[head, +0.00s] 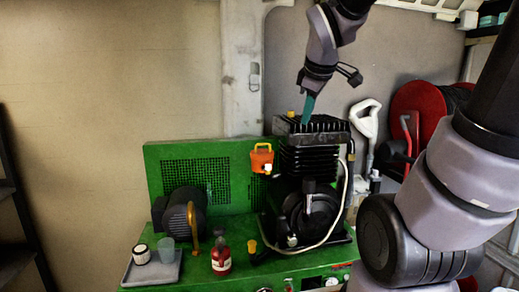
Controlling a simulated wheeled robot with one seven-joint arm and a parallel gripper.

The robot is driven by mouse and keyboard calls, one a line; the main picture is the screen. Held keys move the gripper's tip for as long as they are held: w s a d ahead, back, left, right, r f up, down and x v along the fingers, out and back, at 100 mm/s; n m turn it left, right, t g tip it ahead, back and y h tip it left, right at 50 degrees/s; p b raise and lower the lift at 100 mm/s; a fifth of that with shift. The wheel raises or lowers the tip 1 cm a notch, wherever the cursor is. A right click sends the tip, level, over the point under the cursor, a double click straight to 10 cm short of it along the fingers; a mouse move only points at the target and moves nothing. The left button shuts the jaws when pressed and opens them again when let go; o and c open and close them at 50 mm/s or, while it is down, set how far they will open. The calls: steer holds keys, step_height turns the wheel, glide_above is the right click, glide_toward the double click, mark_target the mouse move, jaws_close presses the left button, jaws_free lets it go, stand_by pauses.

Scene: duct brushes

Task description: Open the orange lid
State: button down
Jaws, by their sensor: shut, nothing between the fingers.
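An orange piece (262,159) with a loop on top and a small white knob low on its front shows at the upper right of the green panel. It is the only clearly orange lid-like thing, and it looks closed, though it is too small to be sure. My gripper (307,112) points down with its teal fingers shut and empty. In the picture it is above and to the right of the orange piece, at the black finned top of the compressor. I cannot tell whether the fingertips touch the fins.
The black compressor (308,160) stands right of the orange piece on the green bench. A red bottle (221,257), a grey tray (138,272) and a yellow cup (252,246) are at the front. A red reel (425,105) hangs at right. Space left of the orange piece is free.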

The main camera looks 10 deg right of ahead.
steer(key=w+a+f+n, duration=0.2)
steer(key=w+f+n, duration=0.1)
steer(key=w+n, duration=0.75)
steer(key=n, duration=1.6)
glide_toward(262, 152)
steer(key=shift+t+y, duration=0.3)
steer(key=shift+y, duration=0.1)
steer(key=f, duration=0.1)
steer(key=w+f, duration=0.1)
steer(key=f, duration=0.1)
steer(key=w+f, duration=0.1)
steer(key=shift+w+d+f, duration=0.1)
steer(key=shift+d+f, duration=0.25)
steer(key=shift+f, duration=0.05)
steer(key=shift+a+r, duration=0.1)
steer(key=shift+a, duration=0.05)
